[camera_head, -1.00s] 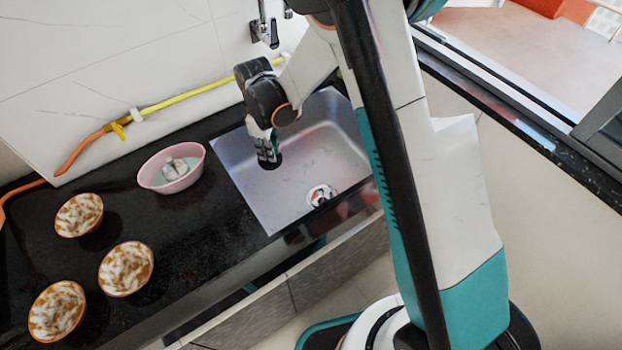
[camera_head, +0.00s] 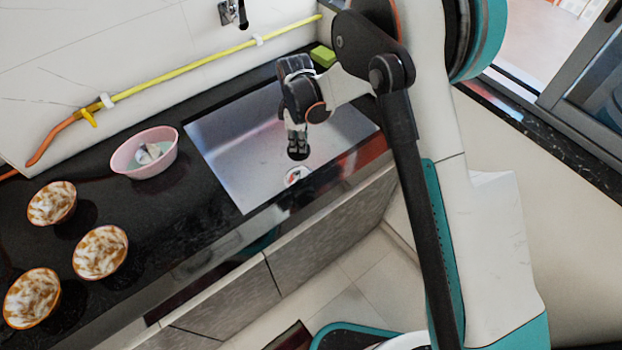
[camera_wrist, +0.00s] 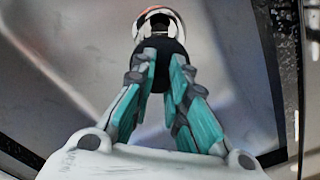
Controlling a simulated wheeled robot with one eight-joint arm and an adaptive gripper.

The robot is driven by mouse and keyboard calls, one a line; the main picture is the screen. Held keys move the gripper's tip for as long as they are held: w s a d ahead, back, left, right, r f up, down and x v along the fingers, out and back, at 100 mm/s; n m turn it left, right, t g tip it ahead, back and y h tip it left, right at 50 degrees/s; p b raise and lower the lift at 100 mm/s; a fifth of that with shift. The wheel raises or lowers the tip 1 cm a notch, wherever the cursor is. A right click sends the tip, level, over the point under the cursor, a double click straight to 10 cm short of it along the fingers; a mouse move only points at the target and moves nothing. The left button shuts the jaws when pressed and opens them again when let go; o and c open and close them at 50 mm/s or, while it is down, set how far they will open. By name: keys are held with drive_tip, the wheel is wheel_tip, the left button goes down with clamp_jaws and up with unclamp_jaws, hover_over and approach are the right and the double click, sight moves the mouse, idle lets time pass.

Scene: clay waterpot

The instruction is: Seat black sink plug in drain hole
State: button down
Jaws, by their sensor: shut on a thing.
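My gripper (camera_head: 297,145) is over the metal sink (camera_head: 235,150), pointing down. In the wrist view my gripper (camera_wrist: 162,70) is shut on the black plug (camera_wrist: 158,46), a round dark piece between the fingertips. In the head view the plug (camera_head: 298,154) shows as a dark shape below the fingers. The drain hole (camera_head: 297,175) is a bright ring with red and dark parts, just beyond the plug toward the front of the sink. In the wrist view the drain (camera_wrist: 158,14) is partly hidden behind the plug. The gap between plug and drain is hard to judge.
A pink bowl (camera_head: 122,160) stands on the black counter left of the sink. Several brown-and-white bowls (camera_head: 100,252) stand farther left. A yellow hose (camera_head: 190,70) runs along the wall, and a green sponge (camera_head: 323,55) lies behind the sink.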

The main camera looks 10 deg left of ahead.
wheel_tip(320, 180, down, 17)
drive_tip(key=b, duration=0.5)
drive_tip(key=shift+w+f, duration=0.1)
drive_tip(key=shift+f, duration=0.15)
drive_tip(key=c, duration=1.6)
unclamp_jaws()
wheel_tip(320, 180, up, 12)
drive_tip(key=p, duration=0.3)
drive_tip(key=shift+p, duration=0.35)
drive_tip(key=shift+r, duration=0.25)
